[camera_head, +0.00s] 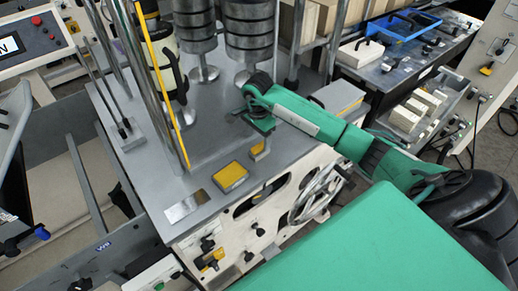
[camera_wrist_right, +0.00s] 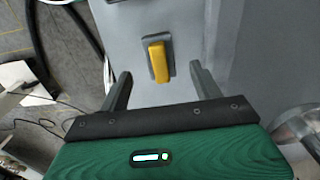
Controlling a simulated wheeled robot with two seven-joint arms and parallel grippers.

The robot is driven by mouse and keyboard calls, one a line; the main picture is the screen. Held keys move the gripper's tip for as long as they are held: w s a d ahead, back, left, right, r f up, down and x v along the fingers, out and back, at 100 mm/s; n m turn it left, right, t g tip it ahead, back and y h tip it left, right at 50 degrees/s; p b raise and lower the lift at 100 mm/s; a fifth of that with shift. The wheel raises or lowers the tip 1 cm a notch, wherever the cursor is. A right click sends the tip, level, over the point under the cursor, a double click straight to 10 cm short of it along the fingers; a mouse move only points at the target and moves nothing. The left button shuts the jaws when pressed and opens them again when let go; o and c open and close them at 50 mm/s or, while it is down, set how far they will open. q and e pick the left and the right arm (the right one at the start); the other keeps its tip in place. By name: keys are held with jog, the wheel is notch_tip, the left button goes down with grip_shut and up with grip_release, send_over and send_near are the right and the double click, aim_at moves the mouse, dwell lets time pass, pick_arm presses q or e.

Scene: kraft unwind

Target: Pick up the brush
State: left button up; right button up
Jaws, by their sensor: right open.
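The brush (camera_head: 259,150) appears to be the small yellow-topped piece with a grey base, lying on the grey machine top near its front edge. In the right wrist view the brush (camera_wrist_right: 158,61) shows its yellow handle on a darker grey base, between and beyond my fingertips. My right gripper (camera_head: 258,121) is above the machine top, just behind the brush in the head view. In its wrist view the right gripper (camera_wrist_right: 160,72) has its two fingers spread, with nothing held. My left gripper is not in view.
A larger yellow block (camera_head: 230,177) and a metal plate (camera_head: 187,206) lie nearby on the machine top (camera_head: 205,150). A yellow upright bar (camera_head: 165,90) and stacked grey cylinders (camera_head: 248,30) stand behind. A handwheel (camera_head: 318,193) is on the front face. A blue tray (camera_head: 405,27) lies at the back right.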

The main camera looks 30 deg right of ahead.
aim_at(259, 146)
jog(key=shift+f+p, duration=0.25)
jog(key=shift+p, duration=0.1)
jog(key=f+p, duration=0.1)
jog(key=f, duration=0.1)
jog(key=f+p, duration=0.1)
jog(key=shift+d+f+p, duration=0.2)
jog(key=shift+f+p, duration=0.1)
jog(key=shift+f, duration=0.5)
jog(key=shift+c, duration=0.4)
jog(key=c, duration=1)
